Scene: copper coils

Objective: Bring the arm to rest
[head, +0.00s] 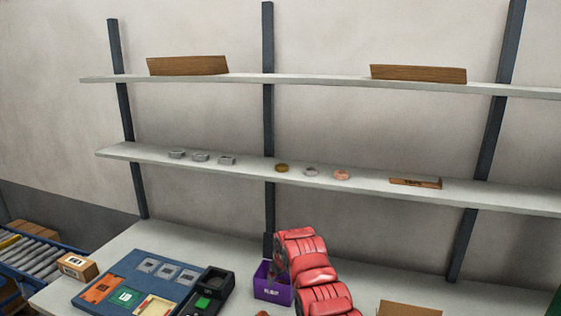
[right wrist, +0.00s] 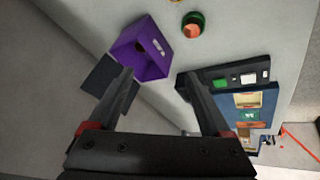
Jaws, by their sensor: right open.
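My right arm (head: 312,272) is red and reaches over the worktable in the head view. Its dark gripper (head: 277,262) is partly hidden by the arm, beside and above a purple bin (head: 270,294). In the right wrist view the two fingers of my right gripper (right wrist: 157,76) stand apart with nothing held between them. The purple bin (right wrist: 152,67) lies beyond the fingertips there, with something small and brownish inside. My left gripper is not in view.
The worktable holds a blue board (head: 124,281) with cards and a black device (head: 207,290). A shelf (head: 255,174) behind carries small round and grey pieces, including a copper-coloured one (head: 342,175). A green round piece (right wrist: 192,23) shows near the bin. A roller conveyor (head: 32,258) stands left.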

